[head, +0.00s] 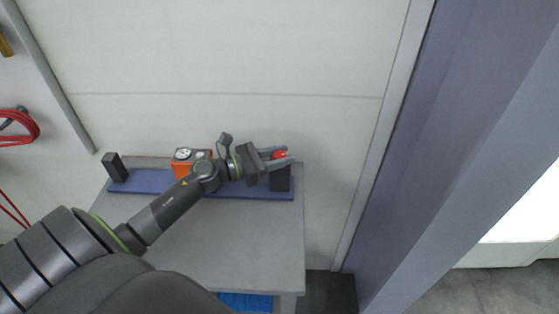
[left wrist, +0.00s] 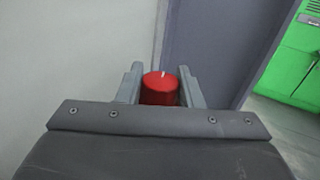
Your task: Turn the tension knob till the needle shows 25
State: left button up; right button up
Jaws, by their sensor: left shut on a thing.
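The red tension knob (head: 280,155) sits at the right end of the blue rail, by a black block (head: 280,178). My left gripper (head: 277,156) is shut on the knob. In the left wrist view the red knob (left wrist: 160,88) stands between the two grey fingers (left wrist: 158,90), with a short white mark on its top pointing away from the gripper. An orange gauge box (head: 182,167) with a white round dial (head: 183,154) stands on the rail left of the gripper. The needle's reading is too small to tell. My right gripper is not in view.
The blue rail (head: 150,182) lies along the back of a grey table (head: 230,240). A black block (head: 115,167) stands at its left end. A pale wall is close behind, and a grey-blue column (head: 400,180) rises to the right. The table's front is clear.

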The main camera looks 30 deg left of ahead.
aim_at(281, 155)
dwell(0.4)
pick_arm(q)
jog(key=o, duration=1)
jog(key=shift+c, duration=0.2)
jog(key=shift+r, duration=0.1)
notch_tip(281, 155, up, 10)
jog(key=shift+f+p, duration=0.1)
jog(key=shift+p, duration=0.25)
